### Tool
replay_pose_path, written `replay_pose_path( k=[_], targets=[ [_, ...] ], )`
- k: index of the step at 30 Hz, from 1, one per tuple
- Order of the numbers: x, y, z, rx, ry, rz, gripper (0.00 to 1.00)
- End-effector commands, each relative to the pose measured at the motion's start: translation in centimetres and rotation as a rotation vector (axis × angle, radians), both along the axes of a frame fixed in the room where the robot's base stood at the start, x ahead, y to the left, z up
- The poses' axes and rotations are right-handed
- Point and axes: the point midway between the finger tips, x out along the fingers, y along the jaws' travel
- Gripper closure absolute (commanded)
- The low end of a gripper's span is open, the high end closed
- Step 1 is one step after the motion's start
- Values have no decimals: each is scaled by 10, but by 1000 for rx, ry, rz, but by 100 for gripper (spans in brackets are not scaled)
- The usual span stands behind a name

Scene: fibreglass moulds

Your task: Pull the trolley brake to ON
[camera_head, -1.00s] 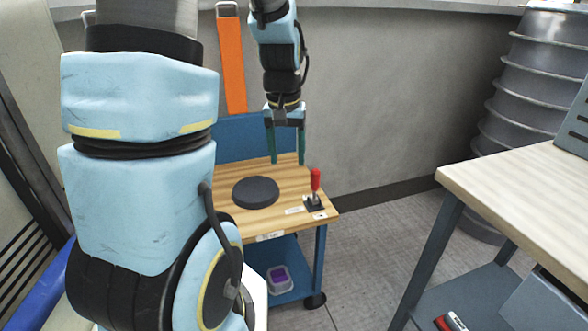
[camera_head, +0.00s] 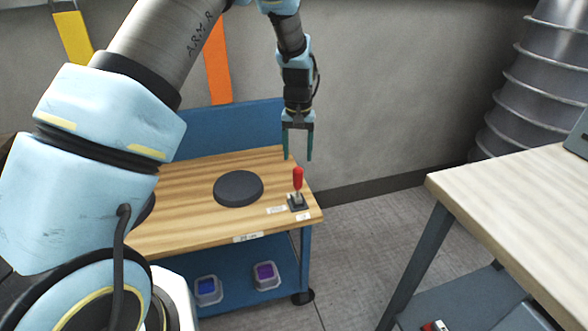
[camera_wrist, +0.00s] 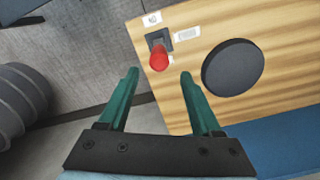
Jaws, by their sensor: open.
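The trolley (camera_head: 150,241) has a wooden top, a blue frame and a lower blue shelf. Its brake lever (camera_head: 298,179) has a red handle on a small dark base at the top's right front corner, beside small white labels too small to read. The red handle also shows in the wrist view (camera_wrist: 158,58), seen from above, beyond and between the fingertips. My gripper (camera_head: 298,158) is open and empty, pointing down above the trolley's right edge, behind and above the lever. Its green fingers also show in the wrist view (camera_wrist: 159,72). Nothing touches the lever.
A dark round disc (camera_head: 238,188) lies on the trolley top left of the lever. Two small containers (camera_head: 208,290) (camera_head: 265,275) stand on the lower shelf. A pale-topped table (camera_head: 520,210) stands at the right. The floor (camera_head: 365,230) between it and the trolley is clear.

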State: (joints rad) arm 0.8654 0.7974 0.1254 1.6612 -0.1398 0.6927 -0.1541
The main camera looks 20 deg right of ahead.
Motion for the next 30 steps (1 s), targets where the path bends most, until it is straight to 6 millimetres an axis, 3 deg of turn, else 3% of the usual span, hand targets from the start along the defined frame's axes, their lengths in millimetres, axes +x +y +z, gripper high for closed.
replay_pose_path(
  k=[6,12,23,30],
  targets=[
    [-1,1,-40,1,3,2,34],
    [0,0,-63,0,1,1,34],
    [0,0,-70,-1,0,1,34],
    [0,0,-70,-1,0,1,58]
  ],
)
